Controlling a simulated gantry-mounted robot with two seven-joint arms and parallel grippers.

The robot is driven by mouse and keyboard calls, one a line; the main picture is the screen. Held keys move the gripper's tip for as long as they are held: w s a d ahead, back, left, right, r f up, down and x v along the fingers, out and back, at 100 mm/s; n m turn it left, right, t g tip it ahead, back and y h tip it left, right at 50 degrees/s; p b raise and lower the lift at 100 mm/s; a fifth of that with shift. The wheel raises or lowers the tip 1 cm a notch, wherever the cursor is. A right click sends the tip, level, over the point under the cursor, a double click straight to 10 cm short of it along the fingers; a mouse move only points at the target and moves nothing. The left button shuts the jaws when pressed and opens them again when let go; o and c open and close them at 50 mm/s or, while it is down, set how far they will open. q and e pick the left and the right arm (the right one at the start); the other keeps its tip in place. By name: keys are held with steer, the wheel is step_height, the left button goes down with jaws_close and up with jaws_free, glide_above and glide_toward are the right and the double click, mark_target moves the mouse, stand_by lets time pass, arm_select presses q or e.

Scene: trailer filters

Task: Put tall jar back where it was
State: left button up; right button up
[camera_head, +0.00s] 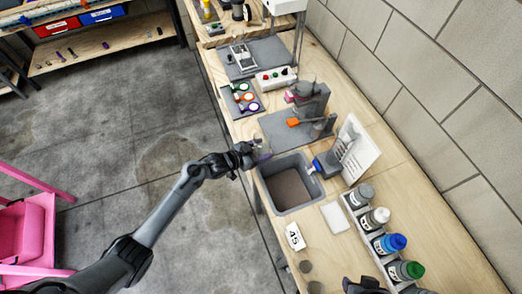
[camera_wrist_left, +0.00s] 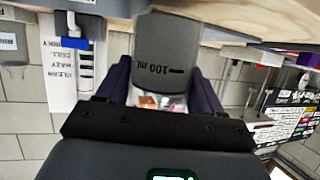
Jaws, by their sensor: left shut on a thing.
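My left gripper (camera_head: 258,157) is at the bench's near edge, beside the upper left corner of the grey basin. In the left wrist view its dark purple fingers (camera_wrist_left: 163,92) are shut on a grey jar (camera_wrist_left: 165,55) marked "100 ml", apparently the tall jar. Small white and pink shapes show below the grey part, between the fingers. In the head view I cannot make out the jar clearly. A dark part at the bottom edge is probably my right gripper (camera_head: 365,286); its fingers are not clear.
The grey basin (camera_head: 264,190) is set in the wooden bench. A rack of capped bottles (camera_head: 390,243) stands at the right, with a white sign (camera_head: 362,150) above it. A white card (camera_head: 294,237) and a pale pad (camera_head: 335,217) lie below the basin. A block wall borders the bench.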

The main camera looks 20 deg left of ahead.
arm_select(q)
steer(key=shift+f, duration=0.2)
steer(key=shift+f+b, duration=0.35)
steer(key=shift+f, duration=0.2)
steer(key=o, duration=1.4)
steer(key=shift+c, duration=0.2)
